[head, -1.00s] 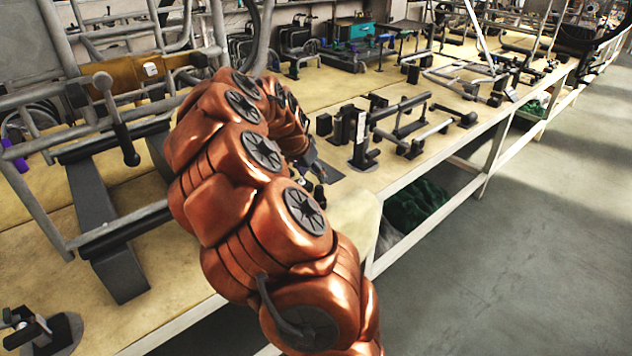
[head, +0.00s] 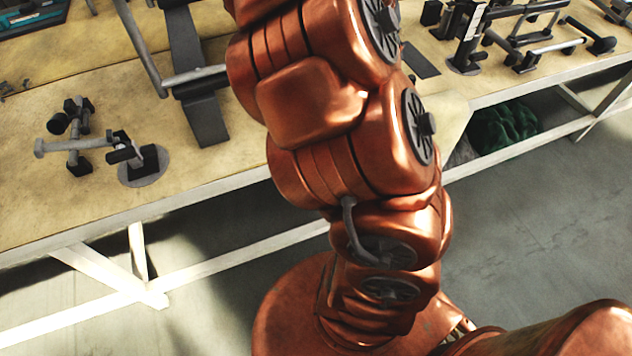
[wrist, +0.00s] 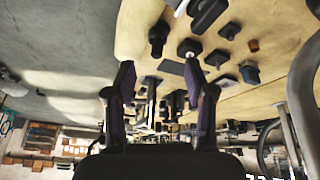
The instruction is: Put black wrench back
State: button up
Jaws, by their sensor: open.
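My gripper (wrist: 159,74) shows in the wrist view with its two dark fingers spread apart. I see nothing held between the fingertips. The wooden workbench (wrist: 140,45) lies beyond them with several dark parts on it, and I cannot make out which, if any, is the black wrench. In the head view I cannot pick out a wrench either, and my own arm covers the middle of the picture and hides part of the bench. My gripper is out of the head view.
In the head view, the workbench (head: 60,210) has a small clamp-like fixture (head: 145,165) at left and a black stand (head: 466,45) at right. A dark flat bar (head: 205,120) lies between them. The grey floor in front is open.

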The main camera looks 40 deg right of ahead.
jog(key=s+a+f+n+y, duration=0.15)
jog(key=s+a+n, duration=0.25)
jog(key=a, duration=0.8)
jog(key=s+a+f+n+y, duration=0.15)
jog(key=s+a+n, duration=0.25)
jog(key=a, duration=0.7)
jog(key=s+a+f+n+g+y, duration=0.1)
jog(key=s+a+f+n, duration=0.2)
jog(key=s+a+n, duration=0.5)
jog(key=s+a, duration=0.3)
jog(key=shift+g+y, duration=0.3)
jog(key=shift+g, duration=0.1)
jog(key=shift+r, duration=0.1)
notch_tip(320, 180, up, 6)
jog(key=p, duration=0.6)
